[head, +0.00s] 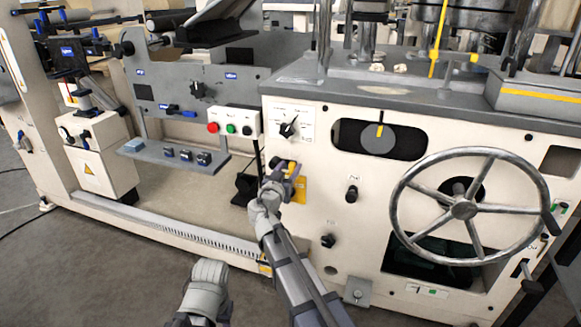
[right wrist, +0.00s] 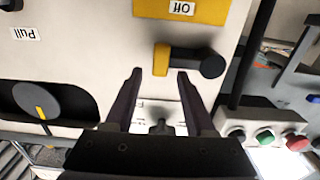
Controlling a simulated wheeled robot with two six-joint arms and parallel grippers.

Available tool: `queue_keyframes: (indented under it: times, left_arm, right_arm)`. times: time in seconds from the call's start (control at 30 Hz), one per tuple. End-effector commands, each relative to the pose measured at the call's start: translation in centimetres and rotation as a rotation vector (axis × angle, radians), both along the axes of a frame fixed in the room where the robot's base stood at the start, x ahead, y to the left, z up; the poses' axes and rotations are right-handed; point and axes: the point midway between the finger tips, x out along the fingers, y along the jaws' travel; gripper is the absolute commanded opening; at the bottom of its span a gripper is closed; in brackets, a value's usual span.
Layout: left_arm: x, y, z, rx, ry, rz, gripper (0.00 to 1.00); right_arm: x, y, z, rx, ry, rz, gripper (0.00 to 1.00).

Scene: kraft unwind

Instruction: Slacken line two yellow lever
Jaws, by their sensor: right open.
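The yellow lever (right wrist: 162,58) with its black round pivot (right wrist: 212,66) shows in the right wrist view, which is upside down. It sits by a yellow plate (right wrist: 182,8) marked "Off". In the head view the lever (head: 291,166) is partly hidden by my right gripper (head: 283,176). My right gripper (right wrist: 160,74) is open, and its two dark fingertips point at the lever, one toward each side. The lever lies just beyond the tips, and I cannot tell whether they touch it.
A large handwheel (head: 463,208) stands out from the panel at right. Black knobs (head: 351,193) and a rotary dial (head: 379,138) sit nearby. Red, green and black push buttons (head: 231,128) are on a box at upper left. Open floor (head: 130,270) lies at lower left.

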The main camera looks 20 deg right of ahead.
Motion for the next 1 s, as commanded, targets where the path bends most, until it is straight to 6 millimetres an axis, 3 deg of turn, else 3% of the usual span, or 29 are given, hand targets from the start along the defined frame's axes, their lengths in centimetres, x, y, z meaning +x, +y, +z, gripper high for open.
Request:
queue_keyframes:
  times: [0.13, 0.47, 1.0]
  left_arm:
    - [0.00, 0.00, 0.00, 0.000, 0.000, 0.000, 0.50]
    - [0.00, 0.00, -0.01, 0.000, 0.000, 0.000, 0.50]
    - [0.00, 0.00, -0.01, 0.000, 0.000, 0.000, 0.50]
  right_arm:
    - [1.08, -0.72, -0.01, 0.000, 0.000, -0.001, 0.55]
    - [1.25, -0.90, -0.01, 0.000, 0.000, 0.000, 0.55]
    - [1.24, -0.88, -0.01, 0.000, 0.000, 0.000, 0.00]
